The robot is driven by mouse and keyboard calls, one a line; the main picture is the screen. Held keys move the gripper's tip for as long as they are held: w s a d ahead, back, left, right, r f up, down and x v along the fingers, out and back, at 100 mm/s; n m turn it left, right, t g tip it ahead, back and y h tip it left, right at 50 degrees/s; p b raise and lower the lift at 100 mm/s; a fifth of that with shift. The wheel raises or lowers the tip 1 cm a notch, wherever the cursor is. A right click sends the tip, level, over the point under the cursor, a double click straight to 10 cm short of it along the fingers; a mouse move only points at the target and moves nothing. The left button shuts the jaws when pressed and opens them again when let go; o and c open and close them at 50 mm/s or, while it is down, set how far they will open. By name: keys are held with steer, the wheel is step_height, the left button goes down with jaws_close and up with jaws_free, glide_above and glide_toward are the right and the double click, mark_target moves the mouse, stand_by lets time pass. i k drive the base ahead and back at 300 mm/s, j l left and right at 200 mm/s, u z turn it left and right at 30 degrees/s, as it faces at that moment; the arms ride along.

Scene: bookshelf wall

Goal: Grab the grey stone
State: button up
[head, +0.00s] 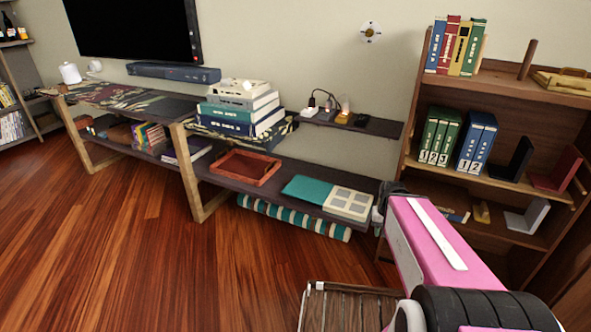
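I cannot make out a grey stone for certain. A small pale grey lump (248,85) lies on top of the book stack on the low console, too small to identify. My pink and white arm reaches in from the bottom right. The end of my arm, with my gripper (378,214), is partly visible at the right end of the console's lower shelf. Its fingers are too small and hidden to tell whether they are open or hold anything.
The low console (200,215) runs along the wall, with a red tray (245,167) and flat books (348,203) on its lower shelf. A striped roll (293,217) lies beneath. A bookshelf (488,186) stands right. A slatted wooden piece (345,309) is in front. The left floor is clear.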

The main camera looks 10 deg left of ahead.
mark_target(224, 82)
steer(key=i+j+z, duration=0.1)
steer(key=j+z, duration=0.3)
steer(key=j, duration=1.95)
steer(key=i+j, duration=0.1)
steer(key=j, duration=0.2)
steer(key=i+j+z, duration=0.1)
steer(key=j, duration=0.25)
steer(key=i+j, duration=0.1)
steer(key=j, duration=0.2)
steer(key=i, duration=0.3)
steer(key=k+u, duration=0.2)
steer(key=u, duration=0.2)
steer(key=k+u, duration=0.2)
steer(key=u, duration=0.15)
steer(key=k+u, duration=0.25)
steer(key=u, duration=0.15)
